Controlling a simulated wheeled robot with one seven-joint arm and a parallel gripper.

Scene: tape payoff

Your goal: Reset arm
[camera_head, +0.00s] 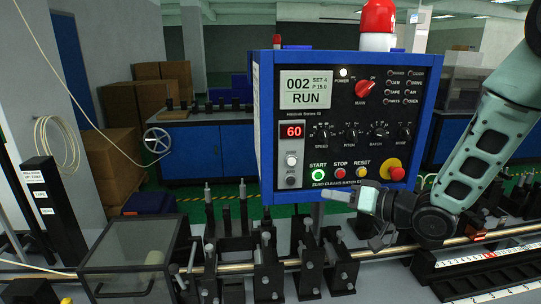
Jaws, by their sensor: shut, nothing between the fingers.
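My arm comes in from the right edge of the head view, and my gripper (338,195) points left, just in front of the lower edge of the blue-framed control panel (330,130). The fingers look shut and hold nothing. The fingertips are close to the green-lit start button (318,174); I cannot tell whether they touch the panel. The red and yellow emergency knob (396,173) sits just above my wrist.
Below the panel run a long metal rod (235,267) and several black clamp blocks (268,275). A clear-walled box (128,262) stands at the front left. A black post (50,205) stands further left. A ruler strip (490,255) lies at the right. Cardboard boxes (112,150) are stacked behind.

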